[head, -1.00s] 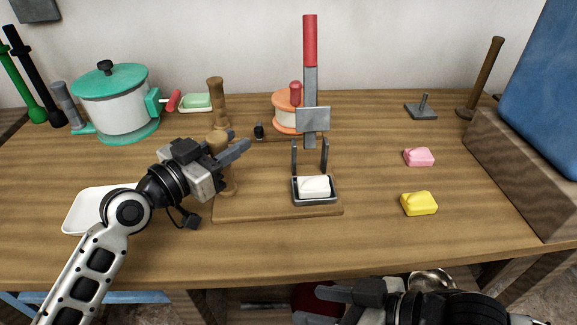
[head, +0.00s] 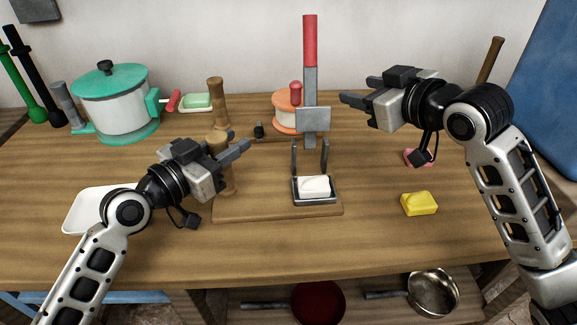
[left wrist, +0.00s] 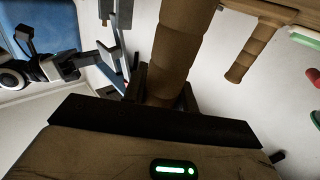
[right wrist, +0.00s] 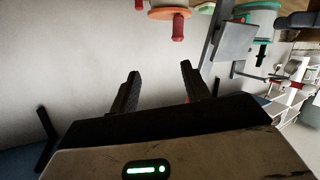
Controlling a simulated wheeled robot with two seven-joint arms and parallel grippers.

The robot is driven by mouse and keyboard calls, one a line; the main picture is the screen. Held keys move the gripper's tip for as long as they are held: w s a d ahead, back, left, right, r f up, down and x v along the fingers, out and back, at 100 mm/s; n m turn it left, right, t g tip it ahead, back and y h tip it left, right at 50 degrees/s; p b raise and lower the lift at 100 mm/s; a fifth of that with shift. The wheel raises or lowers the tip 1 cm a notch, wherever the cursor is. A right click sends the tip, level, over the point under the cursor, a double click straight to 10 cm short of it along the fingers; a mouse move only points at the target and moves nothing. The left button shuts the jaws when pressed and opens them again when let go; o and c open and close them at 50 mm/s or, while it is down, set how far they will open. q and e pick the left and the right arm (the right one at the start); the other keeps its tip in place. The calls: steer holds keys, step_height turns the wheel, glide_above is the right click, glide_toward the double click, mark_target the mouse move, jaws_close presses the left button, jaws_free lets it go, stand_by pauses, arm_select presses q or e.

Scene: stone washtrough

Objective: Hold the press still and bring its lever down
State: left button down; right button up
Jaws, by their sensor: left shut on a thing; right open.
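The press stands on a wooden board (head: 262,206), with a grey plate (head: 313,119) above a small tray (head: 315,199) that holds a white block (head: 315,186). Its lever (head: 310,45) points straight up, red on its upper part. A turned wooden post (head: 217,140) rises at the board's left side. My left gripper (head: 240,142) is shut on the post, which also fills the space between the fingers in the left wrist view (left wrist: 178,50). My right gripper (head: 357,90) is open and empty, right of the lever and apart from it; its spread fingers show in the right wrist view (right wrist: 158,85).
A green-lidded pot (head: 115,105) stands at the back left, and a second wooden post (head: 214,90) behind my left gripper. An orange and white container (head: 286,119) is behind the press. A yellow block (head: 418,203) and a partly hidden pink block (head: 410,158) lie right.

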steer(key=w+d+r, duration=0.2)
steer(key=w+r, duration=0.1)
steer(key=r, duration=0.1)
step_height(320, 180, up, 12)
steer(key=m+g+h, duration=0.5)
steer(key=m+g, duration=0.1)
steer(key=g, duration=0.3)
glide_above(308, 46)
steer(key=s+d, duration=0.2)
steer(key=x, duration=1.1)
steer(key=shift+a, duration=0.3)
steer(key=shift+n, duration=0.3)
